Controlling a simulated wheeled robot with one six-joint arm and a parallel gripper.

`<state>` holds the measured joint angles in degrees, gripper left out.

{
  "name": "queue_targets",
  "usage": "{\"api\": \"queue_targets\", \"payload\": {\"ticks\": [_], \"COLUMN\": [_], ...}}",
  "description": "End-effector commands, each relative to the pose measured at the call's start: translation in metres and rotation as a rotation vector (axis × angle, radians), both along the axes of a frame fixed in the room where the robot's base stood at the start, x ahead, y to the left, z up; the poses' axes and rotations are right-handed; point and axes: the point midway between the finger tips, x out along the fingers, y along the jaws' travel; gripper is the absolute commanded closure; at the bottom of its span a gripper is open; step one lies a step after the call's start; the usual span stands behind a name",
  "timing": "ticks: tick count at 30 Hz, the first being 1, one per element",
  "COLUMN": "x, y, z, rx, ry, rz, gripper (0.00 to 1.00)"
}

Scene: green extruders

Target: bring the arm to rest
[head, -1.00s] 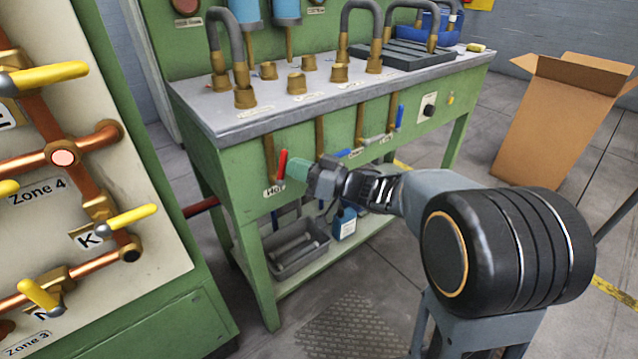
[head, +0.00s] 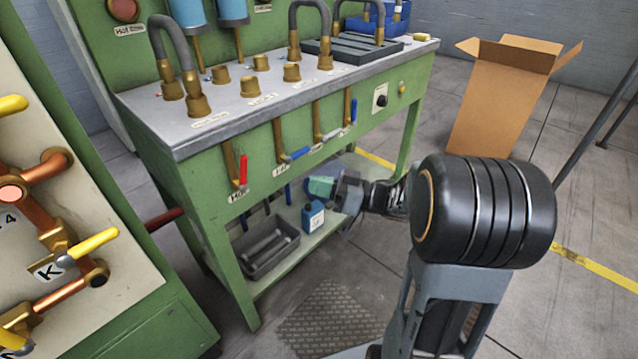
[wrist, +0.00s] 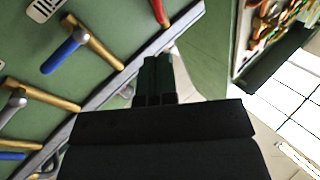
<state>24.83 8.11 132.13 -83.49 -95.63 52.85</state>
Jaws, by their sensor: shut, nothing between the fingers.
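My gripper (head: 322,187) is in front of the green bench, below the row of valve handles, and touches nothing that I can see. In the wrist view my gripper (wrist: 156,80) has its fingers together with nothing between them. The red handle (head: 243,172) hangs down on its brass pipe to the left of my gripper. The red handle also shows at the top of the wrist view (wrist: 160,12). A blue handle (head: 295,155) points sideways above my gripper. It also shows in the wrist view (wrist: 64,55).
The green bench (head: 190,185) has a grey top with brass fittings. A grey bin (head: 268,250) and a blue bottle (head: 313,217) stand on its lower shelf. The copper-pipe panel (head: 130,270) is at left, an open cardboard box (head: 497,105) at right.

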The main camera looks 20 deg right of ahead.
Motion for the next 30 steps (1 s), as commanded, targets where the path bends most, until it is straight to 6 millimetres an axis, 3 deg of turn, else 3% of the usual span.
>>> {"api": "queue_targets", "payload": {"ticks": [17,20,23,27,30], "x": [0.004,0.017,0.038,0.063,0.066], "y": [0.000,0.000,-0.005,-0.026,-0.046], "z": [0.007,0.027,0.059,0.112,0.142], "rx": [-0.019,-0.077,-0.180,-0.352,-0.470], "ry": [-0.007,-0.030,-0.056,-0.040,0.035], "rz": [-0.029,-0.130,-0.309,-0.628,-0.829], "gripper": [1.00,1.00,1.00,1.00,1.00]}}
